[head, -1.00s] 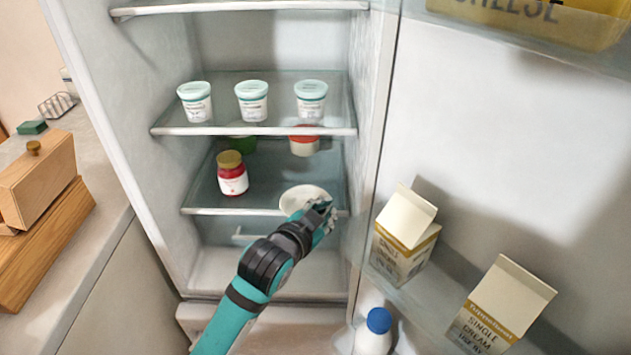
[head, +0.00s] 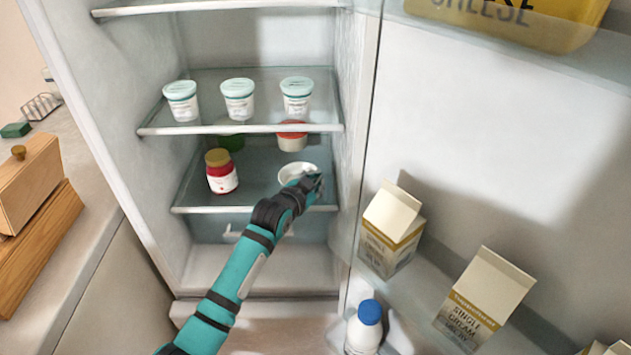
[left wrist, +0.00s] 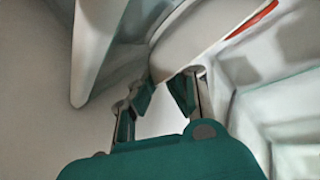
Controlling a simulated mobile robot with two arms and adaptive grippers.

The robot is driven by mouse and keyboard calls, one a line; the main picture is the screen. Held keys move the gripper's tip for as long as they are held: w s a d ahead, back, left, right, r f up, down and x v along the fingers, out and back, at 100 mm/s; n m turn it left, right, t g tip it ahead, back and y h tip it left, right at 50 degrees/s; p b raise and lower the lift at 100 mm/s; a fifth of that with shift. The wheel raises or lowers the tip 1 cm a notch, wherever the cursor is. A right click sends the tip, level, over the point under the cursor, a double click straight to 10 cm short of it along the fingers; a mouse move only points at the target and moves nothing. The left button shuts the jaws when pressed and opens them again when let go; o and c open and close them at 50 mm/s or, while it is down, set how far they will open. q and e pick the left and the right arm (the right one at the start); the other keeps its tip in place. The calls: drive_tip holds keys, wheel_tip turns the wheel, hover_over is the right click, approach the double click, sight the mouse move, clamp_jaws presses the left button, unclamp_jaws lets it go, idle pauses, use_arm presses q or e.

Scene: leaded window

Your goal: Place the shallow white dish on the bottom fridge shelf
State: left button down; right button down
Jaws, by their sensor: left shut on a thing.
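The shallow white dish (head: 294,170) is over the right part of the bottom glass shelf (head: 250,180) in the head view. My left gripper (head: 312,184) reaches in from below and is shut on the dish's near right edge. In the left wrist view the dish (left wrist: 205,35) shows as a pale surface above my fingers (left wrist: 165,95). I cannot tell whether the dish touches the shelf. My right gripper is not in view.
A red jar with a gold lid (head: 221,171) stands to the left on that shelf, with a red-lidded tub (head: 292,137) and a green item (head: 231,142) behind. Several yogurt pots (head: 238,99) stand on the shelf above. Cream cartons (head: 391,229) stand in the open door.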

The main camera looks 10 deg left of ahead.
use_arm(q)
drive_tip(key=c, duration=1.5)
unclamp_jaws()
drive_tip(key=shift+f, duration=0.1)
drive_tip(key=shift+v, duration=3.8)
